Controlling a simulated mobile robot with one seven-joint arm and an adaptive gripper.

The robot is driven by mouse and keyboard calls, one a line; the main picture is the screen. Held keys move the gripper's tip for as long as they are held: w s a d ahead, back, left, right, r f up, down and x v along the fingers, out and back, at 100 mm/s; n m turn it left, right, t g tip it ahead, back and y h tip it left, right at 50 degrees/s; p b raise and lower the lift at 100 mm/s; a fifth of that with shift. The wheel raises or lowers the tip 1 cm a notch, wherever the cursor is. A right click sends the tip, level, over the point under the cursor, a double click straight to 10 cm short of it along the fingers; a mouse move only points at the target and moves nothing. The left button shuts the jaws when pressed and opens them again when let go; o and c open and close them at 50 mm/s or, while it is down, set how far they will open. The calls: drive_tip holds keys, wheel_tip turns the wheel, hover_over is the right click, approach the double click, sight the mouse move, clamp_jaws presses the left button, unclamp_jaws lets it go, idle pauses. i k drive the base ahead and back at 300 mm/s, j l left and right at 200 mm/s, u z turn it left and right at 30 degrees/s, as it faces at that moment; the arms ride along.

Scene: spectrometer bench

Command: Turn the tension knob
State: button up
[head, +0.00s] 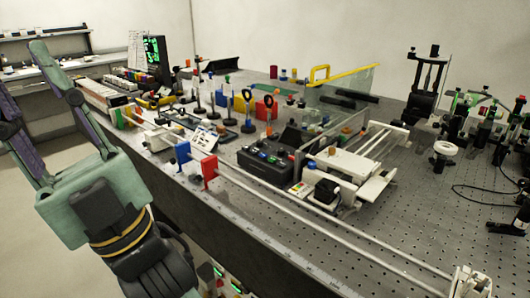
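My gripper (22,78) is at the left side of the head view, in front of the bench's left end. It has a teal palm and two long purple and teal fingers pointing up and away. The fingers are spread wide apart with nothing seen between them, and the left fingertip is cut off by the picture edge. No knob is clearly marked as the tension knob. A white round handwheel-like knob (445,148) stands on a dark post at the right of the bench, far from my gripper. Several small coloured knobs sit on a black box (266,170) mid-bench.
The perforated bench top (420,215) is crowded with optical mounts. A long white rail (320,227) runs along the front edge, with red (209,168) and blue (183,153) blocks near its left end. A clear panel (345,95) with a yellow handle stands behind. Floor shows at left.

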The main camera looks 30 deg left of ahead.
sight(311, 165)
drive_tip(key=u, duration=1.6)
drive_tip(key=k+l+u, duration=0.1)
drive_tip(key=l, duration=0.25)
drive_tip(key=k+l, duration=0.15)
drive_tip(key=l, duration=0.15)
drive_tip(key=k+l+u, duration=0.15)
drive_tip(key=l, duration=0.2)
drive_tip(key=i+l, duration=0.2)
drive_tip(key=i, duration=0.1)
